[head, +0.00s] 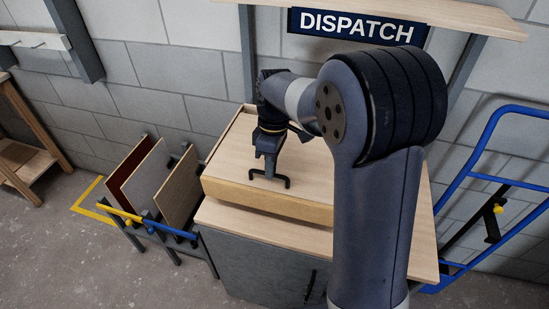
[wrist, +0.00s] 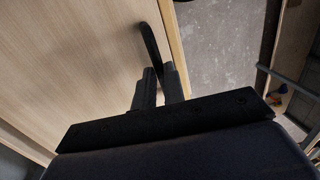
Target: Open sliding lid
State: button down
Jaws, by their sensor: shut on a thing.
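A pale wooden box with a sliding lid (head: 228,167) sits on the cabinet, partly hidden behind my arm. The lid has a dark bar handle (head: 282,181) near its left front part. My gripper (head: 269,173) points down at the lid and is shut on the handle. In the wrist view the lid (wrist: 75,55) fills the left side, and the handle (wrist: 150,50) runs up from between my gripper's fingers (wrist: 160,78). At the box's back left a narrow darker strip shows beside the lid; I cannot tell whether it is a gap.
The box stands on a grey cabinet (head: 240,250) with a wooden top. A rack with upright panels (head: 178,190) stands to the left. A blue trolley frame (head: 470,190) is at the right. A shelf and a DISPATCH sign (head: 357,27) hang above on the wall.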

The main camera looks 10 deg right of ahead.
jog(key=s+a, duration=0.3)
jog(key=s, duration=0.6)
jog(key=s+a+b, duration=0.1)
jog(key=s+a, duration=0.3)
jog(key=s, duration=0.4)
jog(key=shift+s+a+b, duration=0.15)
jog(key=shift+s+b, duration=0.15)
jog(key=shift+s, duration=0.1)
jog(key=c, duration=1.5)
grip_release()
notch_tip(320, 180, up, 11)
jog(key=w, duration=0.2)
jog(key=shift+d+f, duration=0.15)
jog(key=shift+d, duration=0.25)
